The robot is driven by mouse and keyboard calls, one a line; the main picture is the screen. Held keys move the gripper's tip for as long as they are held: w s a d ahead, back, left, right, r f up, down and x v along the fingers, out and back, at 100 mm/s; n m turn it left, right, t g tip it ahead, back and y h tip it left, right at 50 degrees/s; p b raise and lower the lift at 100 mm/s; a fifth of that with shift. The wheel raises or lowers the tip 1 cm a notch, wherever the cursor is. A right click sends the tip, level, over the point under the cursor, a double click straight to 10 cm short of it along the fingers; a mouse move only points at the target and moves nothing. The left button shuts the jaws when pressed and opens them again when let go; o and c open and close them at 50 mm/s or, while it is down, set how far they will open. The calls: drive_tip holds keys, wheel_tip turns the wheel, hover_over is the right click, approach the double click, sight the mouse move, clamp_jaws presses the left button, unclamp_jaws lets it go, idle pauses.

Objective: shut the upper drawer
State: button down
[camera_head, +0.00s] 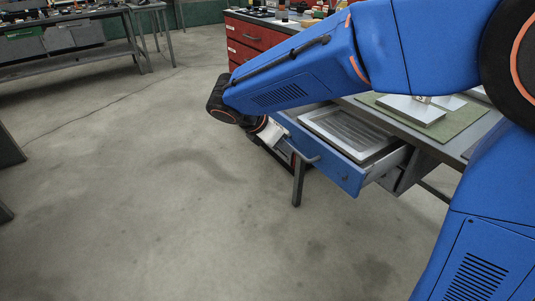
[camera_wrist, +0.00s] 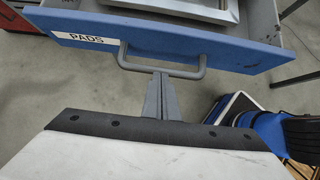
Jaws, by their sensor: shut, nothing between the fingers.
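The drawer with a blue front (camera_head: 340,168) stands pulled out from under the workbench. A light metal tray (camera_head: 350,131) lies in it. In the wrist view the blue front (camera_wrist: 200,48) carries a "PADS" label and a grey bar handle (camera_wrist: 190,72). My gripper (camera_head: 287,143) is at the outer side of this front, by the handle. I cannot tell whether the tips touch the bar.
The workbench top (camera_head: 440,132) bears a green mat (camera_head: 440,125). A bench leg (camera_head: 298,182) stands below the drawer front. A red drawer cabinet (camera_head: 250,38) is behind. The concrete floor (camera_head: 160,210) in front is clear.

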drive_tip(key=w+d, duration=0.4)
drive_tip(key=d, duration=0.2)
drive_tip(key=w+d, duration=0.4)
drive_tip(key=d, duration=0.2)
drive_tip(key=w+d, duration=0.4)
drive_tip(key=d, duration=0.3)
drive_tip(key=shift+w, duration=0.4)
